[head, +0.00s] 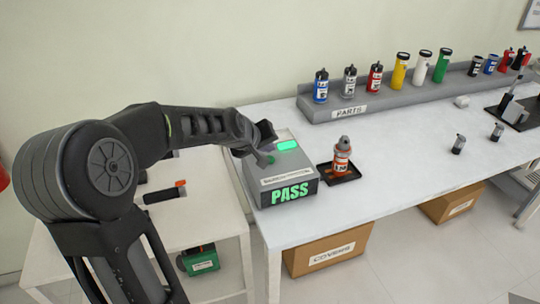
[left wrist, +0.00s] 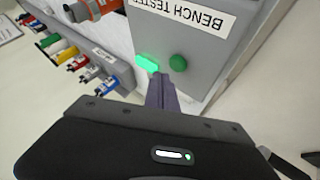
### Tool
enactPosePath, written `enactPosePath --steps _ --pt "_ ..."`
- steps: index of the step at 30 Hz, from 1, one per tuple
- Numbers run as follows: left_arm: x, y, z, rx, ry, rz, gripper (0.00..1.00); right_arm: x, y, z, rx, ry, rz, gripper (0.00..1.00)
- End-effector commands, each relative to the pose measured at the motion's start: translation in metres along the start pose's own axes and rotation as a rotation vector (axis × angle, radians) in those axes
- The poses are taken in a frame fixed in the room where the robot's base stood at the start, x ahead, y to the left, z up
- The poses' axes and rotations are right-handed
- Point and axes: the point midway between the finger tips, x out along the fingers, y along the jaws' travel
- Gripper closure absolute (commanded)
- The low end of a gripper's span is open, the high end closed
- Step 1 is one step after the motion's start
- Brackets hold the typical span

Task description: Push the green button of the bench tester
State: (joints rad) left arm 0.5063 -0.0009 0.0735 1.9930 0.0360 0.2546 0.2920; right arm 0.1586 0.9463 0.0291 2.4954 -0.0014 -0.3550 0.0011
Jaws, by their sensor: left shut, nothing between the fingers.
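The bench tester (head: 262,188) is a grey box at the near left end of the white table, with a green "PASS" display (head: 290,193) on its front. Its round dark green button (head: 270,160) is on the top face; it shows clearly in the left wrist view (left wrist: 178,62). A bright green lit panel (head: 288,145) is beside the button, also in the left wrist view (left wrist: 147,63). My left gripper (head: 267,148) is shut and empty over the tester. In the left wrist view its fingertips (left wrist: 160,80) appear just beside the button; contact cannot be told.
An orange and grey canister (head: 342,160) stands in a black tray (head: 325,174) right of the tester. Several coloured cylinders stand on the grey parts rack (head: 330,112) behind. Two small dark cylinders (head: 458,144) stand at right. The table middle (head: 405,150) is clear.

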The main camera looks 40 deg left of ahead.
Motion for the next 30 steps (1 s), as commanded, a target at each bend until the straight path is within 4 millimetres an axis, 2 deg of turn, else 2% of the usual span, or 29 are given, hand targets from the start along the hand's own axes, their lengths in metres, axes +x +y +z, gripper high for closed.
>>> enactPosePath --steps 1,3,12,30 --pt "-0.008 0.006 -0.006 0.001 0.001 0.001 1.0 -0.009 -0.004 0.0 0.0 0.0 0.0 0.34" --pt "-0.013 0.01 -0.01 0.001 0.001 0.001 1.0 -0.016 -0.006 0.0 0.0 0.0 0.0 0.34" --pt "-0.034 0.025 -0.025 0.0 0.001 0.001 1.0 -0.038 -0.015 0.0 0.0 0.0 0.0 0.34" --pt "-0.035 0.025 -0.025 0.0 0.0 0.0 1.0 -0.039 -0.015 0.0 0.0 0.0 0.0 0.34"
